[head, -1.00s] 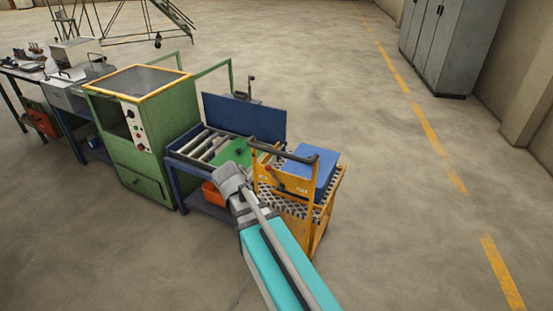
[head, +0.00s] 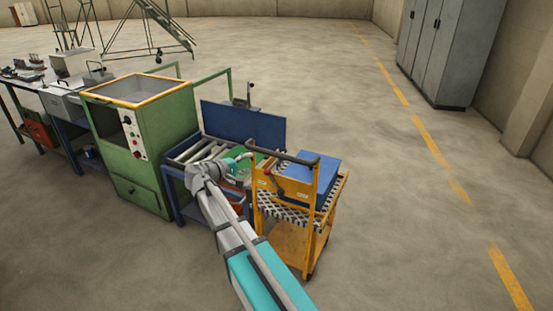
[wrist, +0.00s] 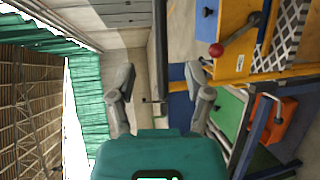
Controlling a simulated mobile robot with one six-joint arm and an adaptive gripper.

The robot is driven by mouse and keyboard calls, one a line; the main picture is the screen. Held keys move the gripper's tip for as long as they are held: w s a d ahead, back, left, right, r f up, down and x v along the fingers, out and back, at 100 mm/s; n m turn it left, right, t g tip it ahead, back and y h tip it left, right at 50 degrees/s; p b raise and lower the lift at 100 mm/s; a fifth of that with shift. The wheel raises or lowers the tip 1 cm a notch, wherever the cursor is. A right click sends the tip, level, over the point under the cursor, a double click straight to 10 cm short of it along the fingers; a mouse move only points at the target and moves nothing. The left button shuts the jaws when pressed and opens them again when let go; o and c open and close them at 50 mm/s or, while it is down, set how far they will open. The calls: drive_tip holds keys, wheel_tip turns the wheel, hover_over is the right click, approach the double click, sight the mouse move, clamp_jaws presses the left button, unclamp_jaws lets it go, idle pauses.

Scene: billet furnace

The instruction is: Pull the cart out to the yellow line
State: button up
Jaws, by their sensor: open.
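The orange-yellow cart (head: 290,243) stands right of the blue roller table, with a black push handle (head: 290,156) along its top. A red-knobbed lever is on its front panel; the knob (wrist: 217,50) also shows in the wrist view. My gripper (head: 245,157) is beside the left end of the handle. In the wrist view my gripper (wrist: 159,76) is open, its fingers either side of a dark upright bar (wrist: 160,40) that looks like the handle; contact cannot be told. The dashed yellow line (head: 511,277) runs along the floor at the right, apart from the cart.
A blue block (head: 318,172) sits on the cart. The blue roller table (head: 179,200) is close on the cart's left, with a green furnace (head: 140,145) beyond. Grey cabinets (head: 445,50) stand far right. The floor between cart and line is clear.

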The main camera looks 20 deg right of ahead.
sight(275, 156)
drive_tip(key=shift+d, duration=0.15)
drive_tip(key=shift+b+x, duration=1.25)
drive_tip(key=shift+x, duration=5.5)
clamp_jaws()
